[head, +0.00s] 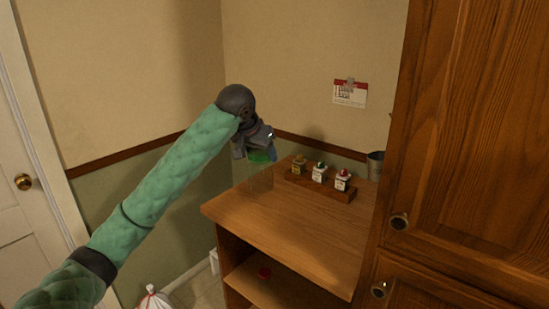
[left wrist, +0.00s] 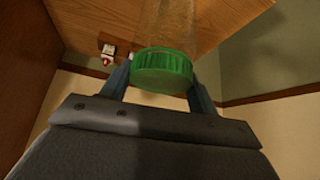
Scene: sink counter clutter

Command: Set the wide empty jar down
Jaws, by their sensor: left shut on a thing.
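The wide jar has a green lid (left wrist: 162,70) and a clear body (left wrist: 170,25) in the left wrist view. My left gripper (head: 262,152) is shut on it, with one finger on each side of the lid. In the head view the green lid (head: 260,156) shows between the fingers, and the faint clear body (head: 260,178) hangs below it at the left back edge of the wooden counter (head: 290,230). I cannot tell whether the jar's base touches the counter. My right gripper is not in view.
A wooden rack (head: 335,188) with several small bottles stands at the counter's back. A metal cup (head: 375,165) is beside it. A tall wooden cabinet (head: 470,130) closes off the right. The counter's front and middle are clear.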

